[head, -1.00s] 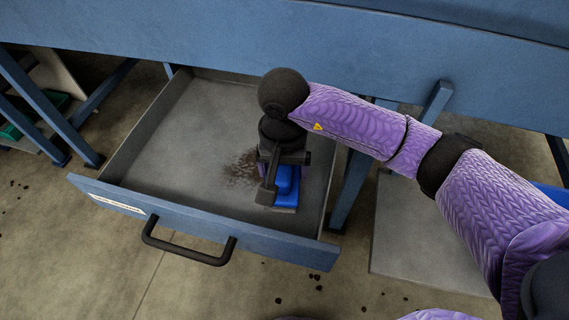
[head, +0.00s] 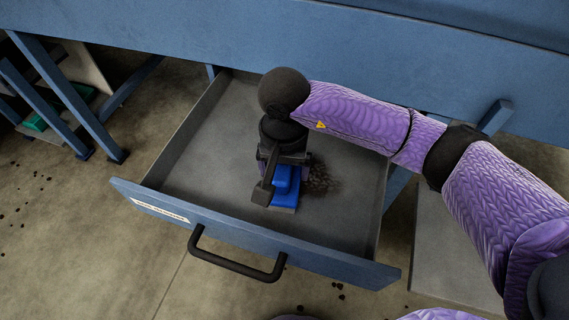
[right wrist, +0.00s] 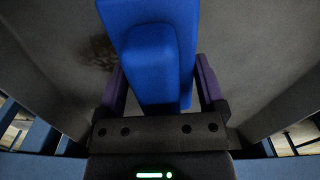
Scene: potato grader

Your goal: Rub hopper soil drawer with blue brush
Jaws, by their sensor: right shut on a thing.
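The soil drawer (head: 212,148) is pulled open below the blue machine, with a dark handle (head: 236,262) and a white label on its front. A dark soil patch (head: 322,181) lies on its floor; it also shows in the right wrist view (right wrist: 98,52). My right gripper (head: 273,178) is inside the drawer, shut on the blue brush (head: 285,186). In the right wrist view, the brush (right wrist: 152,60) sits between the two fingers. The brush is low over the drawer floor, left of the soil patch; I cannot tell whether it touches. My left gripper is not in view.
The blue machine body (head: 400,62) spans the top, with legs on both sides. A grey slab (head: 450,255) lies on the floor at right. A green thing (head: 45,116) is at far left. Small dark clods are scattered on the floor.

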